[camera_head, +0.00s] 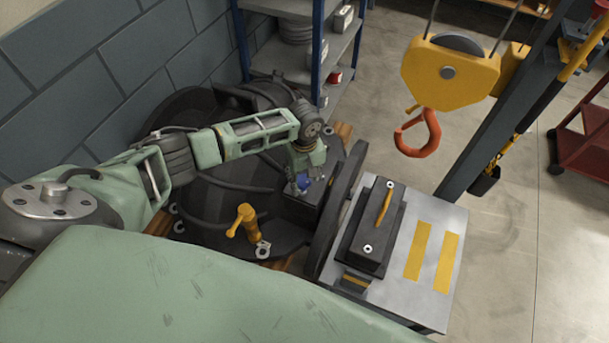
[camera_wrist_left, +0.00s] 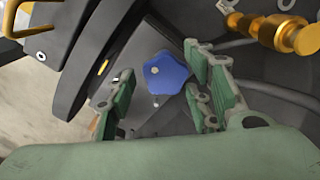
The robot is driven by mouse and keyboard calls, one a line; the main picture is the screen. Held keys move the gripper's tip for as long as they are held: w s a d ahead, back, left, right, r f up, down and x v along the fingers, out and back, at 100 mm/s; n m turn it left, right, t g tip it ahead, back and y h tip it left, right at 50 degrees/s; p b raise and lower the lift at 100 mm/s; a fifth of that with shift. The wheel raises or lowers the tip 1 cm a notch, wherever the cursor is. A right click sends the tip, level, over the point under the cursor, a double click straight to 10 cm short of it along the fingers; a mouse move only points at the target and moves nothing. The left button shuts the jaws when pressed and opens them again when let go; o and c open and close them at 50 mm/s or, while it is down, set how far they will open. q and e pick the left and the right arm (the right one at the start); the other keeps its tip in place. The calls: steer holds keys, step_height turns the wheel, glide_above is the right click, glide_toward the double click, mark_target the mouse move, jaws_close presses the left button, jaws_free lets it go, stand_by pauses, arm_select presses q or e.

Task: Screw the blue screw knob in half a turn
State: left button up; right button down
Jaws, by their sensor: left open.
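The blue screw knob (camera_wrist_left: 165,73) shows in the left wrist view, star-shaped with rounded lobes, on a dark plate of the casing. It also shows small in the head view (camera_head: 302,182), partly hidden by my gripper. My left gripper (camera_wrist_left: 158,112) is open, with its green fingers to either side of the knob in the wrist view. The right finger looks nearer to the knob than the left one. I cannot tell whether either finger touches it. In the head view my left gripper (camera_head: 304,172) hangs down over the knob. My right gripper is not in view.
The dark round casing (camera_head: 215,190) fills the space below my left arm. A yellow valve handle (camera_head: 243,218) stands on it. A grey table (camera_head: 430,215) holds a black box (camera_head: 372,228). An orange crane hook (camera_head: 420,135) hangs to the right. Shelves (camera_head: 340,45) stand behind.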

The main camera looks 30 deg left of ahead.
arm_select(q)
steer(key=c, duration=1)
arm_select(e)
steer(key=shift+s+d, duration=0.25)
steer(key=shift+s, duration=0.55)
arm_select(q)
steer(key=shift+d+r, duration=0.1)
